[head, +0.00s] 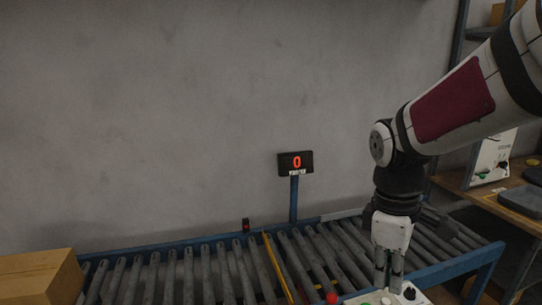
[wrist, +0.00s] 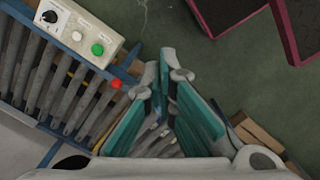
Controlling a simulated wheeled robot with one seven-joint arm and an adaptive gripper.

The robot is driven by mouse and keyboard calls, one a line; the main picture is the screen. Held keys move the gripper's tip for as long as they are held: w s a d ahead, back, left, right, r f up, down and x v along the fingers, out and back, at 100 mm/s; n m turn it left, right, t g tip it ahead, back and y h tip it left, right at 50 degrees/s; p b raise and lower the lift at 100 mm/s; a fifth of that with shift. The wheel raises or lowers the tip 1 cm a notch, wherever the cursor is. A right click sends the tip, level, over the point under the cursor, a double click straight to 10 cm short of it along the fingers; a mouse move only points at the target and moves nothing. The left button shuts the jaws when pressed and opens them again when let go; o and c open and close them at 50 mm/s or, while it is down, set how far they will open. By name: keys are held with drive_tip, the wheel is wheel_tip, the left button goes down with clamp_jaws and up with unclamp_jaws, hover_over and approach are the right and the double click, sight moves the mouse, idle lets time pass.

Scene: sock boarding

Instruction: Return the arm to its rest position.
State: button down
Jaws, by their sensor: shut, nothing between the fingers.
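My arm comes in from the right in the head view and bends down at the elbow. My gripper (head: 388,284) points down at its end, in front of the roller conveyor's right part. In the wrist view my gripper (wrist: 165,72) shows its teal-padded fingers with the tips drawn together. It is shut and empty. A control box with a knob and buttons (head: 379,298) is just below the fingers in the head view. In the wrist view the control box (wrist: 75,33) is at the upper left, apart from the fingertips.
The roller conveyor (head: 335,216) with a blue frame runs across the front. A display reading 0 (head: 296,162) stands behind it on a blue post. A cardboard box (head: 38,276) is at the lower left. A wooden bench (head: 465,188) with a machine is at the right. The grey wall is bare.

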drive_tip(key=s+r+m+t+y, duration=0.1)
drive_tip(key=s+r+m+t, duration=0.3)
drive_tip(key=s+m, duration=0.6)
drive_tip(key=s+a+r, duration=0.1)
drive_tip(key=s+r, duration=0.1)
drive_tip(key=s, duration=0.1)
drive_tip(key=shift+s+m+t, duration=0.35)
drive_tip(key=shift+m+t, duration=0.05)
drive_tip(key=shift+d, duration=0.2)
